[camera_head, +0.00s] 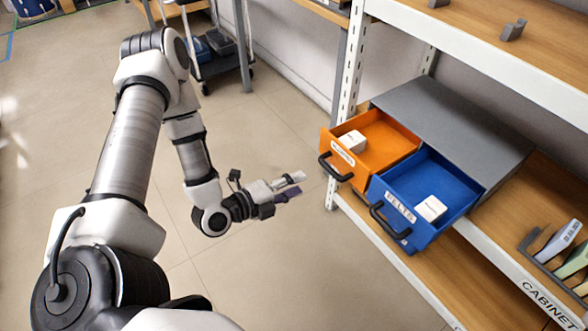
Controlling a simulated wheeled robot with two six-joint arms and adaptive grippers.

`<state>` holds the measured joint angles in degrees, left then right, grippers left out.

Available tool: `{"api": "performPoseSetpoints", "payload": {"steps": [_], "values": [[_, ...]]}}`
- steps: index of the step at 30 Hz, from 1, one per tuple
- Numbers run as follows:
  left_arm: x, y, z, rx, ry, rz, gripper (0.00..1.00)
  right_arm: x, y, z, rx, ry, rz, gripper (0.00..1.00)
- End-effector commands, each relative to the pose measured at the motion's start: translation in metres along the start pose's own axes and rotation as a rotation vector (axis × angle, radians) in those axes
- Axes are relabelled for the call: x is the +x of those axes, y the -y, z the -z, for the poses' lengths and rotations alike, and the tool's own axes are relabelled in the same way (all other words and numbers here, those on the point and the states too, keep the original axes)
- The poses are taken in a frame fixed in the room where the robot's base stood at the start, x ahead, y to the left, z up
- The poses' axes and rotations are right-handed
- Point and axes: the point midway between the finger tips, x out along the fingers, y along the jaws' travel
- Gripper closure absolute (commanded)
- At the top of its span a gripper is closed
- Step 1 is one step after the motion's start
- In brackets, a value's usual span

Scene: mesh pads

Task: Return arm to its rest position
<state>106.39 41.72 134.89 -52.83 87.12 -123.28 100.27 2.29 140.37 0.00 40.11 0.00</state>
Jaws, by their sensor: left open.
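My left arm reaches in from the left. Its left gripper (290,187) is open, with nothing visible between the fingers. It hangs over the floor, to the left of and apart from the open drawers. The orange drawer (392,153) is pulled out and holds a white box (352,141). The blue drawer (440,180) beside it is also pulled out and holds a white box (431,208). My right gripper is not in view.
The drawers belong to a grey cabinet (460,118) on a shelf rack with a white upright (347,100). Another shelf board (500,50) lies above. A rack with folders (560,240) stands at right. A cart (222,62) stands behind. The floor (290,270) around the gripper is clear.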

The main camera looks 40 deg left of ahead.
Motion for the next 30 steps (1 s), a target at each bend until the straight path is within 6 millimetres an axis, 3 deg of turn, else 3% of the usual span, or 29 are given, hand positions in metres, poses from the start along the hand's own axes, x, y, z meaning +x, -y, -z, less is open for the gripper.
{"api": "performPoseSetpoints", "payload": {"steps": [13, 16, 18, 20, 23, 26, 30], "values": [[0.001, -0.002, 0.002, 0.001, -0.006, -0.006, 0.59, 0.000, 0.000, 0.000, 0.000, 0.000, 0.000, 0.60], [0.006, -0.005, 0.021, 0.024, -0.062, -0.024, 0.59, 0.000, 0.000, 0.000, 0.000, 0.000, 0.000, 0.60], [0.012, -0.011, 0.043, 0.051, -0.123, -0.057, 0.59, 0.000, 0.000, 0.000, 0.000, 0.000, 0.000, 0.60], [0.016, -0.027, 0.065, 0.071, -0.168, -0.138, 0.59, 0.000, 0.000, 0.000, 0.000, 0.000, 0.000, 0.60], [0.010, -0.073, 0.099, -0.075, -0.191, -0.400, 0.59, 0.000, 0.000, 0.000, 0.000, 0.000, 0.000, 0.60], [-0.011, -0.116, 0.115, -0.327, -0.081, -0.665, 0.59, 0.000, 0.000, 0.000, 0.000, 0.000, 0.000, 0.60], [-0.051, -0.158, 0.120, -0.709, 0.243, -0.934, 0.59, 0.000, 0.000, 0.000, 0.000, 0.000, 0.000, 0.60]]}}
